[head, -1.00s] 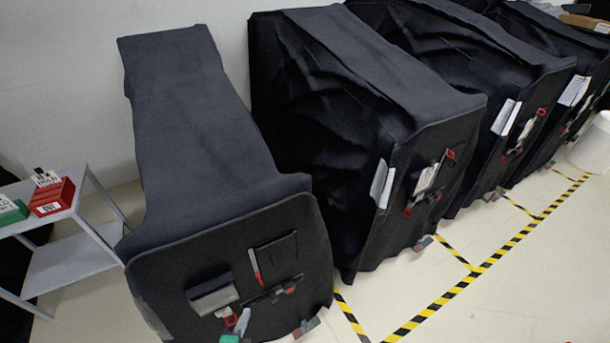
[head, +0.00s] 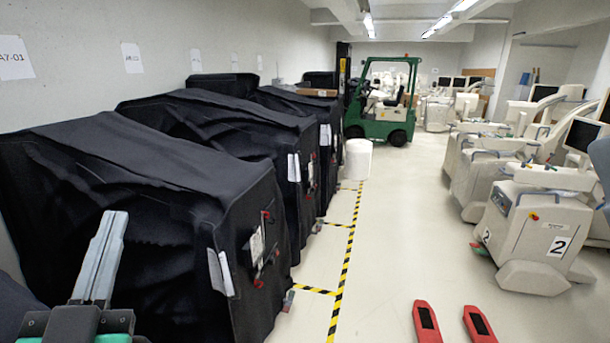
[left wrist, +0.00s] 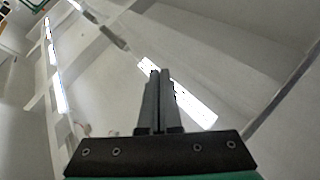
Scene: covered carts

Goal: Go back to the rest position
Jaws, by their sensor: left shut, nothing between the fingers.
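My left gripper (head: 100,255) rises from the lower left of the head view, its fingers pointing up in front of the nearest covered cart. In the left wrist view the left gripper (left wrist: 159,80) has its two fingers together, with nothing between them. Behind the fingers the left wrist view shows the ceiling and bright lamps. My right gripper does not show in either view.
Several carts under black covers, the nearest being this covered cart (head: 140,190), stand along the left wall. Yellow-black floor tape (head: 345,265) borders a clear aisle. A green forklift (head: 385,105) stands at the back. White machines (head: 530,230) line the right side.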

